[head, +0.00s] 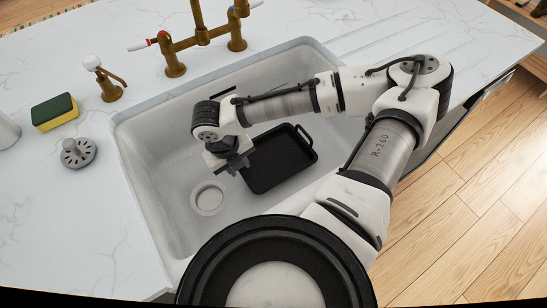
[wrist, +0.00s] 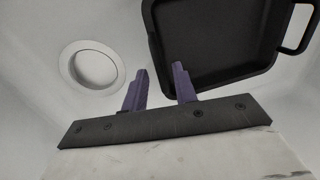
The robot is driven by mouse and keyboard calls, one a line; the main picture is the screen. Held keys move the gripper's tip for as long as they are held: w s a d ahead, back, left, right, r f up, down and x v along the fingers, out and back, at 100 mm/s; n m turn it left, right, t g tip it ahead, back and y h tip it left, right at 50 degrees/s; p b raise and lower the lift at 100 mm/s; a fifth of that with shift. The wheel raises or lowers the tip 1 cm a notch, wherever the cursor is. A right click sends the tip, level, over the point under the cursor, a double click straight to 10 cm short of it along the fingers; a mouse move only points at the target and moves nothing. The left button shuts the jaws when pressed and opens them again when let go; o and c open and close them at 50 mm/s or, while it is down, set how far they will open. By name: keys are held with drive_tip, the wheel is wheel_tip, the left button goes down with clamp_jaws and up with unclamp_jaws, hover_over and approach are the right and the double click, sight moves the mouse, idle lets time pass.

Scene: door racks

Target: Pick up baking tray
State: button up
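The black baking tray (head: 278,162) lies in the white sink, right of the drain. It is rectangular with low walls and a loop handle at its far right end. It also shows at the top right of the wrist view (wrist: 215,45). My gripper (head: 237,165) is inside the sink at the tray's left edge. My arm hides part of the tray's upper side in the head view.
The sink (head: 150,150) has raised walls around the tray, with a round drain (head: 208,198) at the left. A brass tap (head: 204,36) stands behind it. A sponge (head: 54,112) and a drain strainer (head: 77,153) lie on the left counter.

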drive_tip(key=f, duration=0.3)
drive_tip(key=d+f, duration=0.1)
drive_tip(key=shift+w+f+p, duration=0.15)
drive_tip(key=shift+w+p, duration=0.1)
drive_tip(key=shift+p, duration=0.1)
drive_tip(key=shift+c, duration=0.2)
clamp_jaws()
